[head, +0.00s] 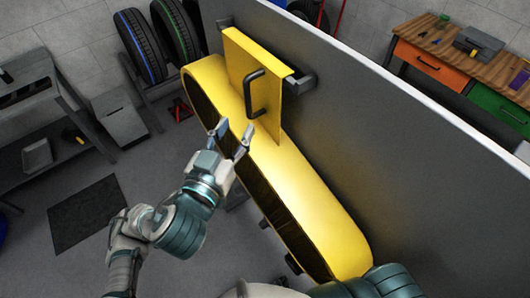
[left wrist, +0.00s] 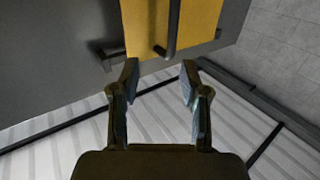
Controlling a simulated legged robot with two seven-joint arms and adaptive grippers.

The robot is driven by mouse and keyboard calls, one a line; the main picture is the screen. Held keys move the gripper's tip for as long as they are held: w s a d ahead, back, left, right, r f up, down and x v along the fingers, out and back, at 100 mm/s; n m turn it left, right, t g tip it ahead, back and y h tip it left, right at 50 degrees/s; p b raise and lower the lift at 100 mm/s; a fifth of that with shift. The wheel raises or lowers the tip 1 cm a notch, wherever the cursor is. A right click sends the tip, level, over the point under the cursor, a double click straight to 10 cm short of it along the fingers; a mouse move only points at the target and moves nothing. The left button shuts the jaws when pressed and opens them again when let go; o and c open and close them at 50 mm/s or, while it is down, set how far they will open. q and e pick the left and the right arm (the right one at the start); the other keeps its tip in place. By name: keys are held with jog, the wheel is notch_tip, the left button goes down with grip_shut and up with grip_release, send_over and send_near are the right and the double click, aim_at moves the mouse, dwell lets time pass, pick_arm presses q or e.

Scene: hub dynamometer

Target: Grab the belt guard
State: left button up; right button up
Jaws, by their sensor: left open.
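The yellow belt guard is a long rounded housing (head: 300,185) standing against a tall grey panel. A flat yellow plate (head: 250,60) with a black bar handle (head: 249,95) is at its upper end. My left gripper (head: 235,132) is open and empty, just below and in front of the handle in the head view. In the left wrist view, the yellow plate (left wrist: 145,25) and the black handle (left wrist: 173,28) show at the top, beyond the open fingertips (left wrist: 160,70). The handle is not between the fingers. My right gripper is not in view.
The grey panel (head: 400,140) stands along the right of the guard. A dark bracket (head: 302,82) sits beside the plate. Tyres (head: 140,45) stand behind at the left. A workbench with tools (head: 455,50) is at the far right. Floor at the left is open around a dark mat (head: 85,212).

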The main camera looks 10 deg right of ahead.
aim_at(246, 97)
pick_arm(q)
jog(key=w+a+p, duration=0.2)
jog(key=w, duration=0.3)
jog(key=w+d, duration=0.1)
jog(key=d, duration=0.2)
jog(key=w+d+p, duration=0.1)
jog(key=d, duration=0.1)
jog(key=w+d, duration=0.2)
jog(key=d, duration=0.1)
jog(key=shift+w+d+f+p, duration=0.1)
jog(key=shift+d+f+p, duration=0.1)
jog(key=shift+d+p, duration=0.1)
jog(key=w+a, duration=0.1)
jog(key=a, duration=0.2)
jog(key=shift+w+a+f, duration=0.1)
jog(key=shift+w, duration=0.3)
jog(key=c, duration=0.3)
jog(key=shift+s+d, duration=0.15)
jog(key=shift+d, duration=0.2)
jog(key=c, duration=0.4)
jog(key=shift+s+d, duration=0.15)
jog(key=shift+d, duration=0.35)
grip_shut()
jog(key=shift+d, duration=0.25)
jog(key=shift+a, duration=0.15)
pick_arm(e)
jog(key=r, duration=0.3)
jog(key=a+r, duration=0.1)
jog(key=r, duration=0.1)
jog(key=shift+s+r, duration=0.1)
